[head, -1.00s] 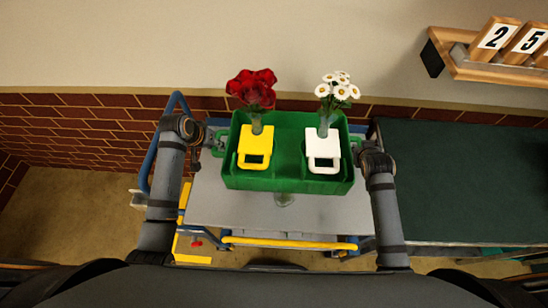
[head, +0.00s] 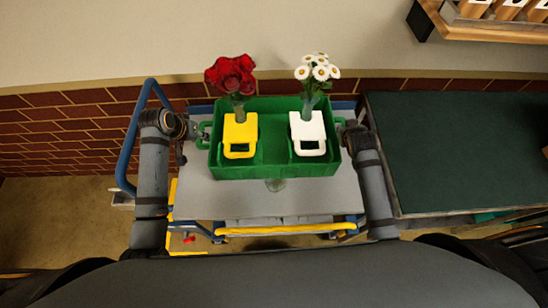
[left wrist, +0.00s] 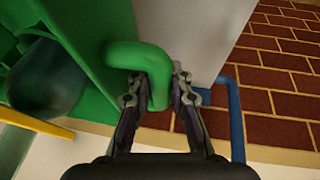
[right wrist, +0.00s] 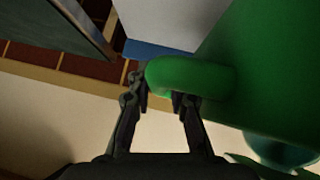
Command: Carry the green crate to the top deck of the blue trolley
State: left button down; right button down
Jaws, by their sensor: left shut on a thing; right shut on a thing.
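The green crate (head: 270,172) is over the grey top deck (head: 200,200) of the blue trolley (head: 128,150); whether it touches the deck I cannot tell. It looks level. In it are a yellow holder (head: 240,131) with red roses (head: 231,74) and a white holder (head: 307,128) with white daisies (head: 317,68). My left gripper (head: 201,131) is shut on the crate's left handle, a green loop (left wrist: 140,55) in the left wrist view. My right gripper (head: 345,126) is shut on the right handle (right wrist: 190,75), seen in the right wrist view.
A dark green table (head: 450,150) stands close on the right. A brick-and-plaster wall (head: 60,130) is behind. A wooden shelf (head: 480,28) hangs at the upper right.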

pick_arm(q)
jog(key=shift+w+a, duration=0.1)
pick_arm(e)
jog(key=shift+w+d, duration=0.1)
